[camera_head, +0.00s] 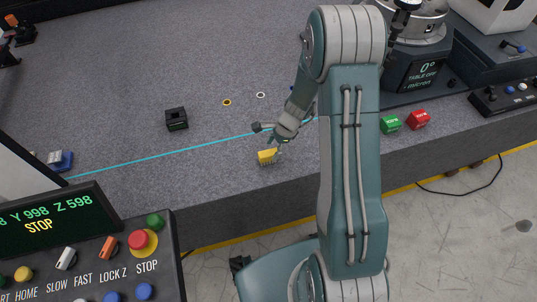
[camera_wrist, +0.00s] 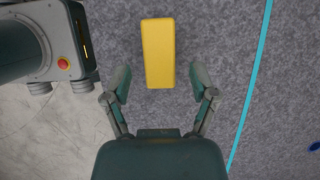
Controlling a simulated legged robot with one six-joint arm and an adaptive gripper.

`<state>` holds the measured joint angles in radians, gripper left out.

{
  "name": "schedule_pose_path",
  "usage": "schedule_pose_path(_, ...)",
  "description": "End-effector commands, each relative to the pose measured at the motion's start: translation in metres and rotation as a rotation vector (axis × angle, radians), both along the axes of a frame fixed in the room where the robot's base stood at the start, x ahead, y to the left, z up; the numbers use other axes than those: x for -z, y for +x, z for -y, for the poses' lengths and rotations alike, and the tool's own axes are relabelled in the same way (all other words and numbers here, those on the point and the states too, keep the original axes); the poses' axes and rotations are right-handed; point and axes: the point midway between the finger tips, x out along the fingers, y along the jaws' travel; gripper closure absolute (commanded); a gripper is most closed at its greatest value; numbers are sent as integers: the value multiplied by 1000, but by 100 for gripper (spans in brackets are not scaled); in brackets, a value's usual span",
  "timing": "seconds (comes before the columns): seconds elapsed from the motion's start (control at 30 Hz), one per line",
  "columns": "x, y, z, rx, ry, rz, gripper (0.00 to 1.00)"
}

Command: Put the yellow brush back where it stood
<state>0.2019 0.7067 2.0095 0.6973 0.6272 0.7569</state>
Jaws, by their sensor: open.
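The yellow brush (camera_head: 267,156) rests on the grey granite bed, between the cyan line and the bed's front edge. In the wrist view the brush (camera_wrist: 158,53) shows as a plain yellow block seen from above. My gripper (camera_wrist: 158,80) is open, with its two fingers apart on either side of the brush's near end; a gap shows on both sides. In the head view my gripper (camera_head: 276,147) is just above and behind the brush and partly hides it. Whether the fingers are down at the brush's height I cannot tell.
A cyan line (camera_head: 170,154) crosses the bed. A black square block (camera_head: 176,119), a yellow ring (camera_head: 227,102) and a white ring (camera_head: 261,95) lie behind it. Green (camera_head: 390,123) and red (camera_head: 419,119) blocks sit at right. A control panel (camera_head: 90,258) stands front left.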

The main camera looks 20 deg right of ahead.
Motion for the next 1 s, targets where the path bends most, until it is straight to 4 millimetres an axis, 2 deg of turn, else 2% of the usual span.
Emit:
schedule_pose_path(0.03, -12, 1, 5, 1, -1, 4, 25)
schedule_pose_path(0.23, -48, 0, 20, 1, -2, 3, 25)
schedule_pose_path(0.57, -81, -1, 28, -29, -10, 20, 25)
schedule_pose_path(0.67, -108, -6, 23, -118, -36, 75, 25)
schedule_pose_path(0.77, -143, -17, 15, -250, -78, 153, 25)
schedule_pose_path(1.0, -217, -53, -1, -570, -196, 326, 25)
